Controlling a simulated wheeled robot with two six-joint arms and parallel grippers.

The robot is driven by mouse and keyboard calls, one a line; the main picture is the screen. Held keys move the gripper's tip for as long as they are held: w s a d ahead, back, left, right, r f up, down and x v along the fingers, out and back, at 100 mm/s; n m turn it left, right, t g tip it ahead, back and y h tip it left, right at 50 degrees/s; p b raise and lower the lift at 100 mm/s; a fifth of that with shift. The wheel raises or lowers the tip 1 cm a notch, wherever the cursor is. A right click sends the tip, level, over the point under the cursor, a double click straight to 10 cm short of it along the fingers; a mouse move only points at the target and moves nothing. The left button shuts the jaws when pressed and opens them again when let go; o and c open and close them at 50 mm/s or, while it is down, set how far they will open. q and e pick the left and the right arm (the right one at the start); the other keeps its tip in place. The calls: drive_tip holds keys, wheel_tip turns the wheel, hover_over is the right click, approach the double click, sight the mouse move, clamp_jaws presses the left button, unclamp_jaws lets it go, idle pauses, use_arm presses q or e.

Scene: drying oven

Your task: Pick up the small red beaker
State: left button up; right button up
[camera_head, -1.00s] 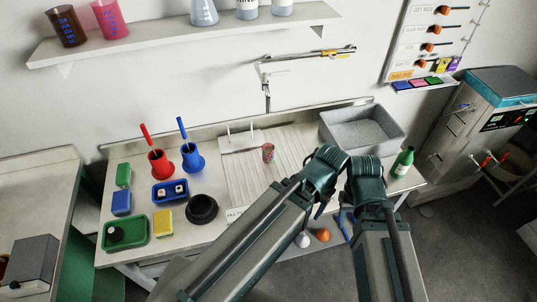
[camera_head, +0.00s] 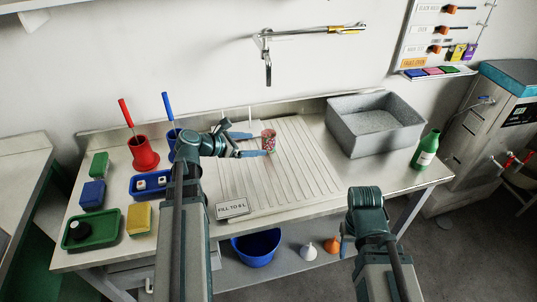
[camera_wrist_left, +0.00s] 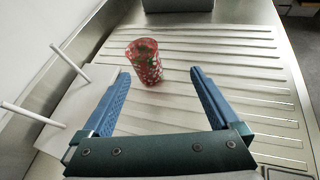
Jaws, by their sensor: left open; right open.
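The small red beaker (camera_head: 269,141), patterned and see-through, stands upright on the ribbed draining board (camera_head: 297,165). It also shows in the left wrist view (camera_wrist_left: 148,66). My left gripper (camera_head: 257,144) is open and low over the board, its blue fingers pointing at the beaker. In the left wrist view the fingertips (camera_wrist_left: 158,74) lie on either side of the beaker, which is at the mouth of the jaws, nearer the left finger. I see no contact. My right arm is at the lower right; its gripper is not clearly visible.
Two white pegs (camera_wrist_left: 72,62) rise from a white plate left of my left gripper. A grey basin (camera_head: 375,125) and green bottle (camera_head: 426,149) stand to the right. A "fill to" sign (camera_head: 232,208) stands at the board's front. Red and blue holders (camera_head: 143,153) are left.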

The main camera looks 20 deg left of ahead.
sight(263, 140)
use_arm(q)
drive_tip(key=a+n+t, duration=0.1)
drive_tip(key=a, duration=0.1)
drive_tip(key=shift+a+r+n, duration=0.1)
drive_tip(key=shift+a+n, duration=0.2)
drive_tip(key=shift+n, duration=0.1)
drive_tip(key=b+x, duration=0.3)
drive_tip(key=x, duration=0.4)
drive_tip(key=shift+w+d+f, duration=0.1)
drive_tip(key=shift+w+f, duration=0.15)
drive_tip(key=shift+w+d+f+b, duration=0.1)
drive_tip(key=shift+w+d+b, duration=0.2)
drive_tip(key=shift+w, duration=0.15)
use_arm(e)
drive_tip(key=shift+f, duration=2.1)
use_arm(q)
drive_tip(key=b+x, duration=0.2)
drive_tip(key=x, duration=0.3)
drive_tip(key=shift+w+d, duration=0.1)
drive_tip(key=shift+c, duration=0.6)
clamp_jaws()
use_arm(e)
drive_tip(key=shift+f, duration=0.9)
use_arm(q)
drive_tip(key=shift+r+p, duration=0.3)
drive_tip(key=shift+p, duration=0.15)
use_arm(e)
drive_tip(key=shift+r, duration=0.3)
